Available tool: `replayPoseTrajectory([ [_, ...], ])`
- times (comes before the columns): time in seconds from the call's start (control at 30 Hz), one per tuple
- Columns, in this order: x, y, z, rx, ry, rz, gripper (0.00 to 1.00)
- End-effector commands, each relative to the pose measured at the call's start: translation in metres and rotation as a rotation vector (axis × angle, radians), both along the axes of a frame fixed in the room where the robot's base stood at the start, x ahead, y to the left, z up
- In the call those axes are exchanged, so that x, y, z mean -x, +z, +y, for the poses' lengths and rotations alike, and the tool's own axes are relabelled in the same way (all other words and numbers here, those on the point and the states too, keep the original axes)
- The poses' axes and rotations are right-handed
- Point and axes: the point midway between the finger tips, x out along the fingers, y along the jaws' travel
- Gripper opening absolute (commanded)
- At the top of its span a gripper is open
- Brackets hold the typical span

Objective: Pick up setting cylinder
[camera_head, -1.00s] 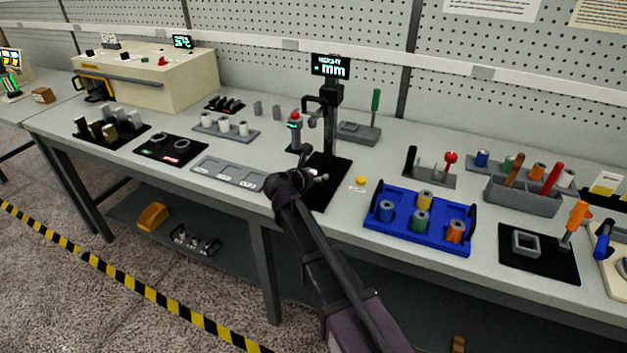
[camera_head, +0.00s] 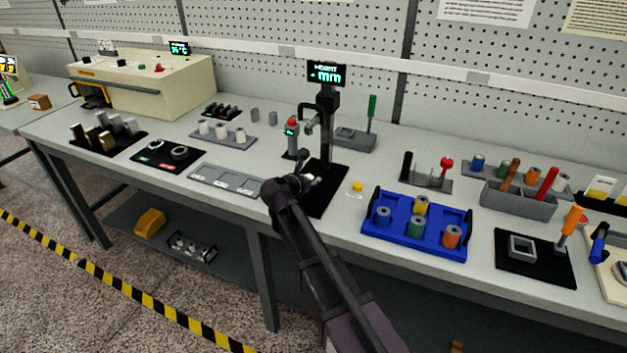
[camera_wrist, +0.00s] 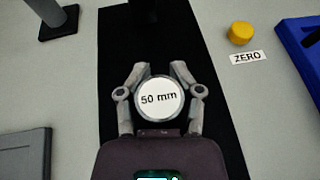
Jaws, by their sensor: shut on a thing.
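The setting cylinder (camera_wrist: 160,98) shows in the wrist view as a round white top marked "50 mm" with a grey rim. My gripper (camera_wrist: 159,72) has its two fingers closed around its sides. It is over the black mat (camera_wrist: 120,40) of the height gauge. I cannot tell whether the cylinder touches the mat. In the head view my gripper (camera_head: 314,182) is at the front of the height gauge (camera_head: 328,120), and my wrist hides most of the cylinder. The gauge display (camera_head: 327,73) reads "HEIGHT" and "mm"; any digits are unclear.
A yellow button (camera_wrist: 240,33) labelled ZERO is right of the mat. A blue tray (camera_head: 380,238) with several coloured spools stands further right. A grey plate with recesses (camera_head: 227,178) lies to the left. A grey stand with a red top (camera_head: 291,140) is behind left.

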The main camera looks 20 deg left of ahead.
Motion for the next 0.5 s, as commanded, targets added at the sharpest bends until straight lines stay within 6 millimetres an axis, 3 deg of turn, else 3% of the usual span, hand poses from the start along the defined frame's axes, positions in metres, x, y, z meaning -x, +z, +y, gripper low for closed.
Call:
replayPoseTrajectory([
  [0.37, 0.000, 0.035, 0.000, 0.001, 0.000, -0.001, 0.00],
  [0.5, 0.035, 0.033, -0.010, 0.001, 0.004, -0.001, 0.00],
])
